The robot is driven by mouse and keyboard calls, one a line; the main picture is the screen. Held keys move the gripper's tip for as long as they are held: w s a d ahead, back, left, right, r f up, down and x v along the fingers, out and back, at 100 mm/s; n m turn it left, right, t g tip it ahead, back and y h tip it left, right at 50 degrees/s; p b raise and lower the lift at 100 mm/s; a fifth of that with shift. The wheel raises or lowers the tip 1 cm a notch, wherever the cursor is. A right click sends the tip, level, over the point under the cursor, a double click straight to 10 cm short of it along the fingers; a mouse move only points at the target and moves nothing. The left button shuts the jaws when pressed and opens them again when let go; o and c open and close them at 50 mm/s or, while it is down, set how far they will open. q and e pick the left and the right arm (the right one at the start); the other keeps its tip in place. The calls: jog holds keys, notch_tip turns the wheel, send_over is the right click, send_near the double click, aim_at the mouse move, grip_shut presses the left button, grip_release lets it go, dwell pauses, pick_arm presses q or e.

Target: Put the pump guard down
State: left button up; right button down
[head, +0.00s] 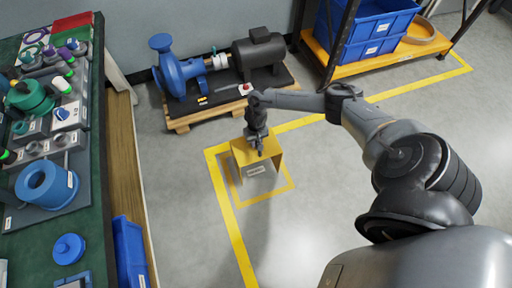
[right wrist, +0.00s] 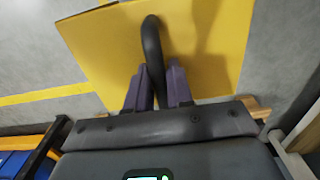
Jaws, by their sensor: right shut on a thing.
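The pump guard (head: 243,155) is a yellow folded cover with a pale label on its front. It stands upright over the small yellow square (head: 236,195) marked on the floor. I cannot tell whether its lower edge touches the floor. My right gripper (head: 258,146) reaches down onto the top of the guard. In the right wrist view, the fingers of this gripper (right wrist: 158,75) are shut around the dark curved handle (right wrist: 152,42) on the guard's flat yellow top (right wrist: 205,60). My left gripper is not in view.
A blue pump (head: 180,72) and dark motor (head: 259,52) sit on a wooden pallet (head: 180,123) behind the guard. A rack with blue bins (head: 372,30) stands back right. A green-topped bench (head: 95,175) runs along the left. Floor right of the square is clear.

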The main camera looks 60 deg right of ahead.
jog(key=shift+f+b, duration=1.85)
jog(key=shift+f, duration=0.15)
jog(key=shift+w, duration=0.1)
jog(key=c, duration=1)
grip_release()
jog(key=shift+f, duration=0.1)
